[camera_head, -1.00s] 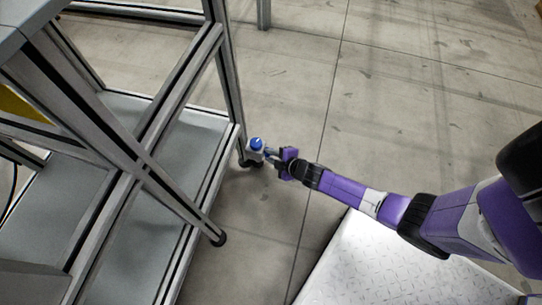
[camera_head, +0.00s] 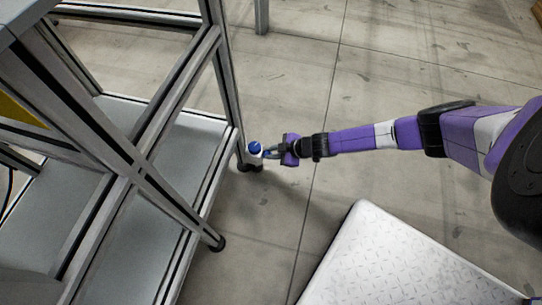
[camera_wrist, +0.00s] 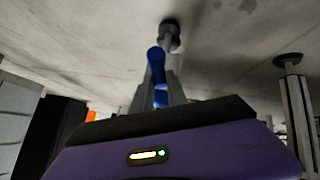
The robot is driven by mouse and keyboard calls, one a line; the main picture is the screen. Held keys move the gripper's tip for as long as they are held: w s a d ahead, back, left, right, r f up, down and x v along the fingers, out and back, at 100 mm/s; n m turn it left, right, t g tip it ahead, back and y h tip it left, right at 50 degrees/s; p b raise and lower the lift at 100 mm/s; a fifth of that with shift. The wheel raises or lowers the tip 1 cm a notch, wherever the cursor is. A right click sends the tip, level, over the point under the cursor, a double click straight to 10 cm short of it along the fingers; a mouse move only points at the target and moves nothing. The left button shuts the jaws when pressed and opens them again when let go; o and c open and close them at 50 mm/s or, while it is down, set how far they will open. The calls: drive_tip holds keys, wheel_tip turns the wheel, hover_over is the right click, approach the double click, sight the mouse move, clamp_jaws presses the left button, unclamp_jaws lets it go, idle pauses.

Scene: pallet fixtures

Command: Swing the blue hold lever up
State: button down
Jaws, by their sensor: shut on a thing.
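The blue hold lever (camera_head: 255,148) is at the lower end of a grey frame's upright post, close to the floor. In the wrist view the blue lever (camera_wrist: 157,68) runs up the middle as a narrow bar, its lower end running down toward my gripper. My gripper (camera_head: 269,154) reaches in from the right at the post and is shut on the lever. The fingers cover part of the lever, and the exact contact is too small to make out.
The grey metal frame (camera_head: 152,176) with shelves fills the left side, its feet on the floor. A white tread-plate platform (camera_head: 395,262) lies at the lower right. The tiled floor (camera_head: 300,70) behind and right of the post is clear.

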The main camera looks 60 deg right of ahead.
drive_tip(key=shift+w+d+r+m+g+y+b, duration=0.15)
drive_tip(key=shift+d+m+g+y+b, duration=0.2)
drive_tip(key=shift+y+b, duration=0.45)
drive_tip(key=shift+w+d+f+m+g+y+b, duration=0.15)
drive_tip(key=shift+d+m+y+b, duration=0.3)
drive_tip(key=shift+b, duration=0.6)
drive_tip(key=shift+r, duration=0.15)
drive_tip(key=c, duration=1.3)
unclamp_jaws()
drive_tip(key=p+v, duration=0.4)
drive_tip(key=v, duration=0.3)
drive_tip(key=shift+s+d+r, duration=0.2)
drive_tip(key=shift+s+r, duration=0.05)
